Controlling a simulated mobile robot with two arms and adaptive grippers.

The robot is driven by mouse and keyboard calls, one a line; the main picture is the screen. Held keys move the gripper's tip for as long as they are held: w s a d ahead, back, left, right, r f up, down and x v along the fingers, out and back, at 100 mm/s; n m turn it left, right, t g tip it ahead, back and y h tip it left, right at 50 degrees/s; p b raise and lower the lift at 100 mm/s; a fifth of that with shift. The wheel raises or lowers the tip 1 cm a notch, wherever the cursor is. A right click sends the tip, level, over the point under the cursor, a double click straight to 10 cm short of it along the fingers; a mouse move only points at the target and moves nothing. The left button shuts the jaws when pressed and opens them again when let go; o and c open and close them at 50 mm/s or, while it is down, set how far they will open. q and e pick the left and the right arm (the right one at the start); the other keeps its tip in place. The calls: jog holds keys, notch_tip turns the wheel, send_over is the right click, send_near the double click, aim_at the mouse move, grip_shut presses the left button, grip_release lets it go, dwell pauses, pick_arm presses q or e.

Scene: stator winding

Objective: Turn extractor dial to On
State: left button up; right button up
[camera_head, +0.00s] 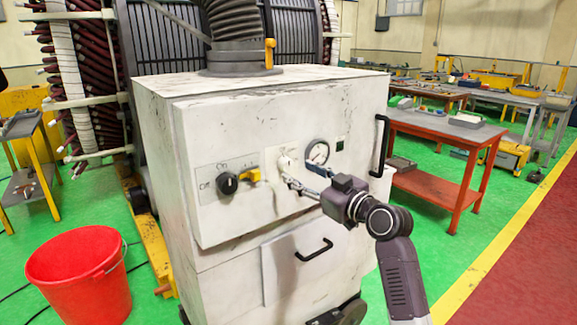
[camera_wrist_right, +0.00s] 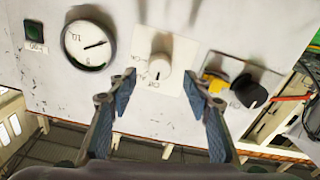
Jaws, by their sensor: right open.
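The extractor cabinet (camera_head: 225,120) is a scuffed white box with a control panel on its front. A cream dial (camera_head: 285,163) sits on a pale square plate in the panel's middle; it also shows in the right wrist view (camera_wrist_right: 159,66), which looks upside down. A dark pointer mark shows on the dial, but the lettering around it is too small to read surely. My right gripper (camera_head: 301,185) is open in front of the dial. In the right wrist view its blue-padded fingers (camera_wrist_right: 160,84) are on either side of the dial, apart from it. My left gripper is not seen.
A round gauge (camera_head: 318,151) is beside the dial, with a green button (camera_head: 340,143) beyond it. A black knob (camera_head: 228,183) and yellow part (camera_head: 250,176) are left of the dial. A red bucket (camera_head: 82,275) stands left; a red workbench (camera_head: 440,125) stands right.

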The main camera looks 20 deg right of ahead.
aim_at(289, 167)
jog(key=shift+p+x, duration=0.5)
jog(key=shift+x, duration=1.85)
jog(key=c, duration=1.1)
